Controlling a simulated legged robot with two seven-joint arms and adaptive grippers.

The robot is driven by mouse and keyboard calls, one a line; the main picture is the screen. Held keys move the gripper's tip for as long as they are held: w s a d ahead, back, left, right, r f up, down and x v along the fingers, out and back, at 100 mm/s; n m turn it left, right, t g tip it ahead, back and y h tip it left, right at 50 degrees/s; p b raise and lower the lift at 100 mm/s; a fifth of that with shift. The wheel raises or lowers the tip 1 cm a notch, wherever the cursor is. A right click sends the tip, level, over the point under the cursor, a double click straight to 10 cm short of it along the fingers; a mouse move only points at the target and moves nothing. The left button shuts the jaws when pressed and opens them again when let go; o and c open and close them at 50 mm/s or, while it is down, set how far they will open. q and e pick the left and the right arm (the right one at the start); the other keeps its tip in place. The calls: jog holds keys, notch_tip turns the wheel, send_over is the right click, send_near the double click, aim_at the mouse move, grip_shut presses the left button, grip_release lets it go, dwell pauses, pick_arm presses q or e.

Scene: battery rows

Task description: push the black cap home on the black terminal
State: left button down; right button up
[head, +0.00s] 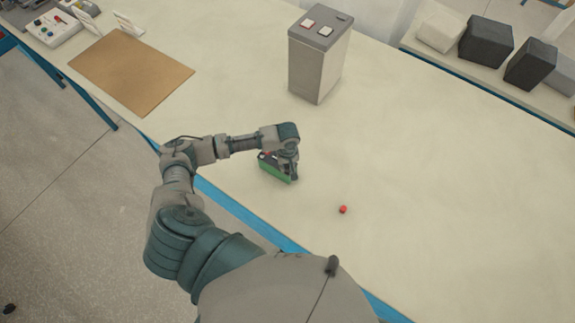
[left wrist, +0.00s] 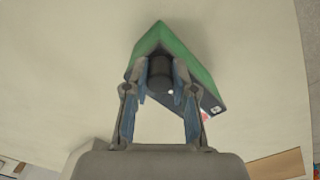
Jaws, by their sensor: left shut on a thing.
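The battery (head: 278,174), green with a dark top, stands on the table near its front edge. It also shows in the left wrist view (left wrist: 183,47), with a small red patch (left wrist: 204,116) at one corner. My left gripper (head: 287,162) is over the battery. In the left wrist view its fingers (left wrist: 160,80) are shut around the black cap (left wrist: 160,72), at the battery's dark top. The black terminal is hidden, and I cannot tell how far down the cap sits. My right gripper is not in view.
A small red cap (head: 342,209) lies on the table to the right of the battery. A grey box (head: 315,62) with red and white squares on top stands behind. A brown mat (head: 131,70) lies at the left. Table between them is clear.

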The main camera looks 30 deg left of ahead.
pick_arm(q)
jog(key=c, duration=0.9)
grip_release()
jog(key=shift+o, duration=0.4)
jog(key=o, duration=0.4)
jog(key=shift+o, duration=0.2)
notch_tip(320, 180, up, 3)
jog(key=p, duration=0.3)
jog(key=shift+f, duration=0.2)
jog(key=shift+r, duration=2.2)
